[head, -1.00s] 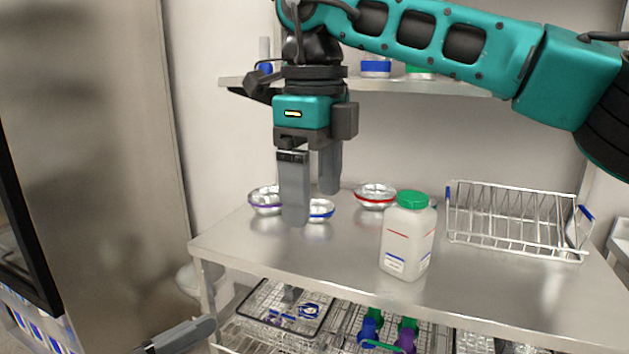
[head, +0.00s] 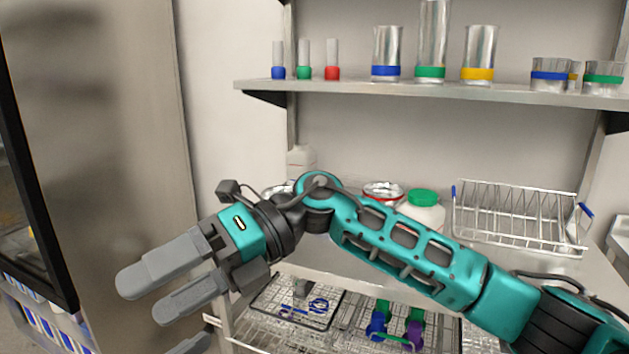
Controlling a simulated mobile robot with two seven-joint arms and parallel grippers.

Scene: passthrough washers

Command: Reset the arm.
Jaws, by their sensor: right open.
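My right arm (head: 400,245) is teal and comes in from the lower right, reaching across in front of the steel table (head: 590,275). My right gripper (head: 140,300) points down and to the left, beyond the table's left side. Its two grey fingers are apart with nothing between them. A grey finger of my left gripper (head: 190,345) shows at the bottom edge; the rest of it is out of frame, so its opening cannot be told.
A white bottle with a green lid (head: 423,212) and a red-banded bowl (head: 383,191) stand behind my arm. A wire rack (head: 515,215) is at right. Glassware stands on the upper shelf (head: 440,92). Baskets (head: 290,308) lie below the tabletop. A steel cabinet (head: 100,130) is at left.

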